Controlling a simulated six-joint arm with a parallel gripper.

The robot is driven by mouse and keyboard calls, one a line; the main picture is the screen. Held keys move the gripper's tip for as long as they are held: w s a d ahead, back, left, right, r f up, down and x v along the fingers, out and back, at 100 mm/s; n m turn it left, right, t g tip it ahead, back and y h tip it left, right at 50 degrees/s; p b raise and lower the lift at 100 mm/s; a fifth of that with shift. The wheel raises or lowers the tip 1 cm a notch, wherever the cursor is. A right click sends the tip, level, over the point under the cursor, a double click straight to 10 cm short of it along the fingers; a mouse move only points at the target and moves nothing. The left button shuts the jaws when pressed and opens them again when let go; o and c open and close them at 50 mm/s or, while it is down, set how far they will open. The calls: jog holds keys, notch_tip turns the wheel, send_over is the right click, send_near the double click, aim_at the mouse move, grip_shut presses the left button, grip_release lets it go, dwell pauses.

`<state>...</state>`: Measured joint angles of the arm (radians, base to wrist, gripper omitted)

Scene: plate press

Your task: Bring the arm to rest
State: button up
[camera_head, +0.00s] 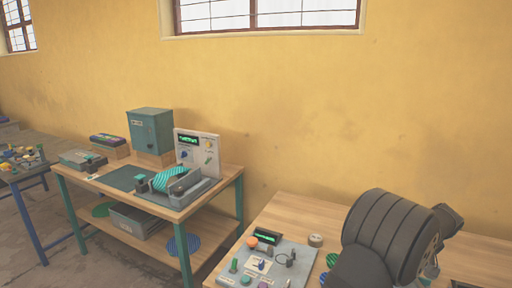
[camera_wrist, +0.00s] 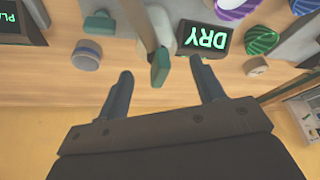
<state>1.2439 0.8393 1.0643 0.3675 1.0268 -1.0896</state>
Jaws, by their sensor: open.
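My gripper (camera_wrist: 161,70) shows in the wrist view with its two dark fingers spread apart. Nothing is clasped between them. A teal handle on a pale arm (camera_wrist: 160,67) lies beyond the fingers, in line with the gap; I cannot tell its distance. In the head view my dark, ribbed arm (camera_head: 392,235) fills the lower right over the near wooden table (camera_head: 300,212). The gripper's fingers cannot be made out there.
In the head view, a control panel (camera_head: 262,262) lies left of my arm. A workbench (camera_head: 213,183) with devices stands farther left.

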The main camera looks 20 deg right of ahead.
jog(key=shift+a+m+h, duration=0.1)
jog(key=shift+m+h, duration=0.5)
jog(key=shift+m, duration=1)
